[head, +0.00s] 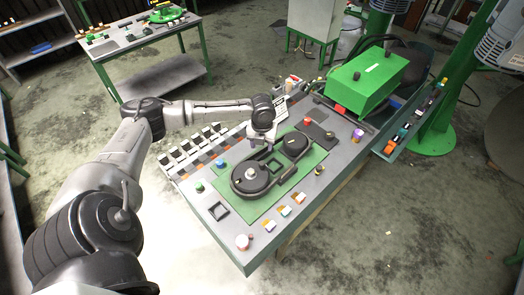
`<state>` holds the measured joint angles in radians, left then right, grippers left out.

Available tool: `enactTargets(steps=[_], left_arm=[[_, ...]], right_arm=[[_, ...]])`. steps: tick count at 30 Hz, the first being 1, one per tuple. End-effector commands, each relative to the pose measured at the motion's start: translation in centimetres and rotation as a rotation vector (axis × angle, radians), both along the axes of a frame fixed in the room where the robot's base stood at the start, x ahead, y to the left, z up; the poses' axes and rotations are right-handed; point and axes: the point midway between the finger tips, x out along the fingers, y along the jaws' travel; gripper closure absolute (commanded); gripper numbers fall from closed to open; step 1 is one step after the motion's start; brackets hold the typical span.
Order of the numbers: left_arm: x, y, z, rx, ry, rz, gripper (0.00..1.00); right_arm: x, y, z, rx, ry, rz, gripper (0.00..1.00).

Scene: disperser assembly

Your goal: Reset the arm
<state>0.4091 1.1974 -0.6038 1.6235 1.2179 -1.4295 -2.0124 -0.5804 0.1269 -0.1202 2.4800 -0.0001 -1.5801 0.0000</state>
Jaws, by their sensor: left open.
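My left arm (205,112) reaches in from the left over the workbench. My left gripper (263,137) is open and points down above the far left side of a dark assembly. I see nothing held in it. The dark disperser assembly (250,178) has two round parts and lies on a green mat (226,205) on the grey workbench (231,237). The gripper hides a little of the bench behind it. I cannot tell whether its fingertips touch anything. My right gripper is not in view.
A row of small bins (190,150) lines the bench's left edge. A green box (368,80) stands at the far right end. A second table (130,38) stands behind, with open floor between.

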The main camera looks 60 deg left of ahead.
Motion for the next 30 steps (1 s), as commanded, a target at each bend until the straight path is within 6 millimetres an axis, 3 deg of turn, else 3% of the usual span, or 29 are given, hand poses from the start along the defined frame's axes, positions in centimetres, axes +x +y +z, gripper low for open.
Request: enactTargets(steps=[6, 25, 30], left_arm=[[-0.01, -0.01, 0.91, 0.001, 0.001, 0.0, 0.48], [-0.02, -0.01, 0.91, 0.001, 0.001, 0.0, 0.48], [-0.02, -0.01, 0.91, 0.001, 0.001, 0.084, 0.48]], right_arm=[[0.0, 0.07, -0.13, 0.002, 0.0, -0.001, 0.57], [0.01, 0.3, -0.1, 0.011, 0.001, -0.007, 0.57], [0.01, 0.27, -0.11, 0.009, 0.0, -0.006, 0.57]])
